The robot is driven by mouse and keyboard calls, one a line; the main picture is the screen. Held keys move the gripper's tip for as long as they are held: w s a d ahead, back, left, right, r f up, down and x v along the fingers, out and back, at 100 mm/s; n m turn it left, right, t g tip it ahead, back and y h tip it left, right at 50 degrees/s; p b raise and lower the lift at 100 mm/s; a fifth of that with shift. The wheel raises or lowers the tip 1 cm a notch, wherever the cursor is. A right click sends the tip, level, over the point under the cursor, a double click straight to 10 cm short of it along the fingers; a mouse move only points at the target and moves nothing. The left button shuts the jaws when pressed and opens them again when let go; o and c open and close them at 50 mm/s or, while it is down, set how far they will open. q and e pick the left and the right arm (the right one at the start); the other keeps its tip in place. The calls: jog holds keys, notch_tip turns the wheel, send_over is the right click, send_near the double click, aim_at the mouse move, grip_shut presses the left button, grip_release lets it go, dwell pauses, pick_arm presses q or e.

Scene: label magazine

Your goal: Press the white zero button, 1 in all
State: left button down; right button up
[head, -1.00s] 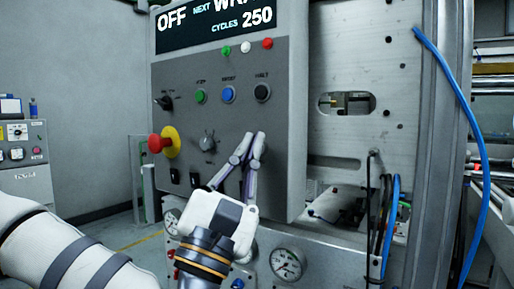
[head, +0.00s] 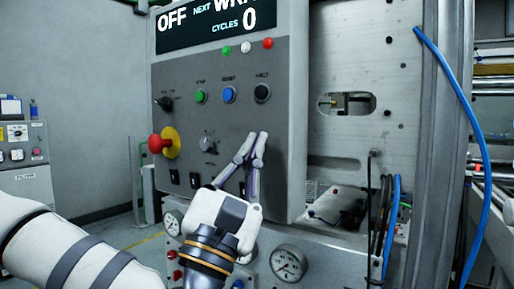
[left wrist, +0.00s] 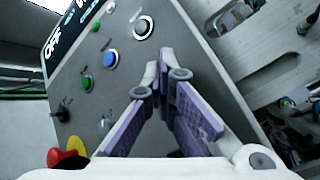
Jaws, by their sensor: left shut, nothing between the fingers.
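The grey control panel (head: 225,135) fills the middle of the head view. My left gripper (head: 257,138) is shut and empty, its fingertips close together at the panel's lower right part. In the left wrist view the fingertips (left wrist: 161,72) are over the panel below the black button (left wrist: 143,27). I cannot tell whether they touch the panel. No white button shows beside the fingers; the panel spot behind them is hidden. A small white round piece (head: 245,47) sits between a green and a red one under the display. The display (head: 215,20) reads OFF and CYCLES 0.
Green (head: 201,96), blue (head: 229,94) and black (head: 262,92) buttons are in a row above the gripper. A red and yellow emergency stop (head: 162,143) juts out at left. A knob (head: 208,141) is beside the fingers. A blue hose (head: 470,120) hangs at right.

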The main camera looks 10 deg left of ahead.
pick_arm(q)
jog(key=shift+s, duration=0.1)
jog(key=shift+s+a, duration=0.3)
jog(key=shift+s, duration=0.35)
pick_arm(e)
jog(key=shift+w+r, duration=0.2)
jog(key=shift+r, duration=0.05)
pick_arm(q)
jog(key=s, duration=0.1)
jog(key=s+a+p, duration=0.1)
jog(key=s, duration=0.2)
jog(key=shift+s+a+p, duration=0.3)
jog(key=shift+s+a, duration=0.05)
pick_arm(e)
jog(key=shift+w+r+t, duration=0.4)
jog(key=shift+w+r, duration=0.3)
jog(key=shift+r, duration=0.05)
